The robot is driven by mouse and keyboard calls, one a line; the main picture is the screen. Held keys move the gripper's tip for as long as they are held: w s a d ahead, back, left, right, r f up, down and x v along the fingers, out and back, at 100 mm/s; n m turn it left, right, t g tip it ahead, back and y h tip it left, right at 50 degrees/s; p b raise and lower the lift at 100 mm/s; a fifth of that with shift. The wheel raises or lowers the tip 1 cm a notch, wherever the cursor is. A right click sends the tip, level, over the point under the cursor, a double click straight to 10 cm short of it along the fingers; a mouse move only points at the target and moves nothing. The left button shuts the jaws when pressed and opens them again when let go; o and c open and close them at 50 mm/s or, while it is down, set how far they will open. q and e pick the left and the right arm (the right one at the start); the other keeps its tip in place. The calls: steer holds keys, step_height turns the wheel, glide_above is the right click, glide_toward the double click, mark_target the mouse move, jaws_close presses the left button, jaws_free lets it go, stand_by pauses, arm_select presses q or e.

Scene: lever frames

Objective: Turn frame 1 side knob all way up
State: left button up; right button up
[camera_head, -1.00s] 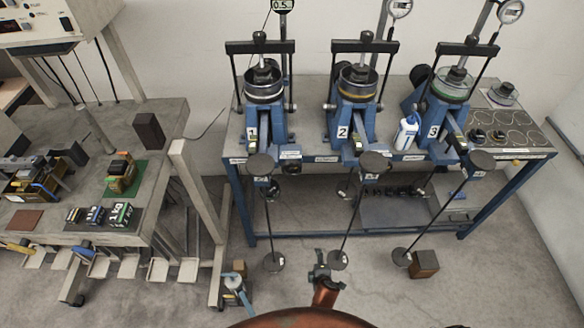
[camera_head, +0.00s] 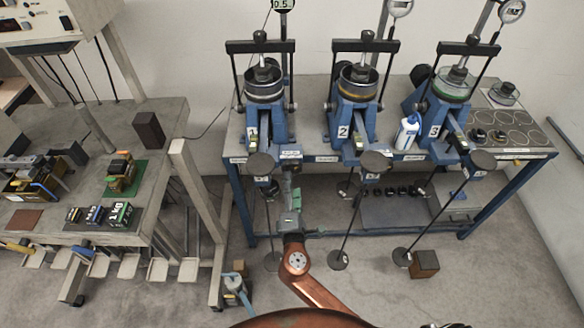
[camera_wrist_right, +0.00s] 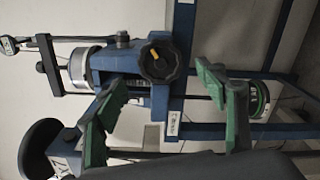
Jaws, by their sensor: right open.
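Frame 1 (camera_head: 264,112) is the leftmost of the blue lever frames on the bench in the head view. Its side knob is hidden there behind my right gripper (camera_head: 291,178), which is raised at the bench's front edge. In the right wrist view a round black knob (camera_wrist_right: 168,66) with a yellow mark sits on a blue frame body. The green fingers of my right gripper (camera_wrist_right: 158,82) are spread wide, one low on each side of the knob. They look apart from it, and nothing is between them. My left gripper is not in view.
Frame 2 (camera_head: 352,118) and frame 3 (camera_head: 443,115) stand to the right, with a white bottle (camera_head: 407,132) between them. Lever arms with round weight pans hang in front of the bench. A grey table (camera_head: 165,180) stands left. The floor in front is mostly open.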

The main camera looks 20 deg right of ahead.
mark_target(292, 170)
steer(key=b+x, duration=0.1)
steer(key=x, duration=0.7)
steer(key=shift+f+b, duration=0.2)
steer(key=shift+b, duration=0.2)
steer(key=shift+c, duration=0.3)
steer(key=shift+s+r, duration=0.1)
steer(key=shift+r, duration=0.05)
steer(key=c, duration=1.5)
steer(key=shift+c, duration=0.2)
